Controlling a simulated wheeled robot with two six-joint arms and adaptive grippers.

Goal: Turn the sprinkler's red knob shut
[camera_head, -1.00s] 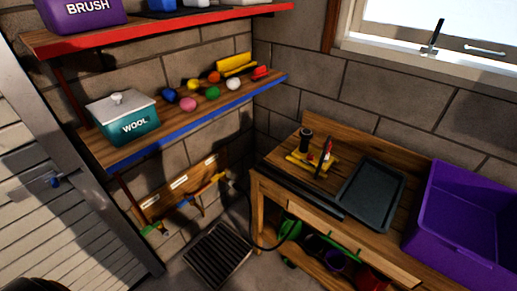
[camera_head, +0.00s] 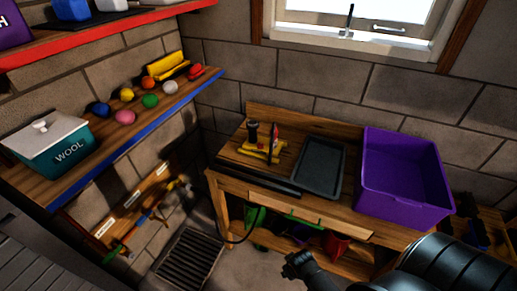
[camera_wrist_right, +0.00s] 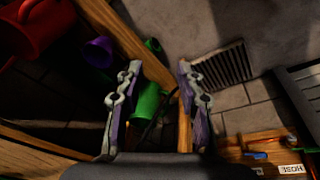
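The yellow sprinkler (camera_head: 260,151) sits at the left end of the wooden workbench (camera_head: 345,207). A small red part (camera_head: 275,131), which looks like its knob, shows beside a dark upright piece. It is too small to tell how the knob is turned. My right gripper (camera_head: 297,265) is low in front of the bench, apart from the sprinkler. In the right wrist view my right gripper (camera_wrist_right: 156,100) is open and empty, with its two fingers well apart. The sprinkler does not show there. My left gripper is out of view.
A dark tray (camera_head: 318,168) and a purple bin (camera_head: 404,178) stand right of the sprinkler. Green, purple and red containers lie on the lower shelf. A floor grate (camera_head: 188,258) is left of the bench. A wool box (camera_head: 50,148) and balls fill the wall shelf.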

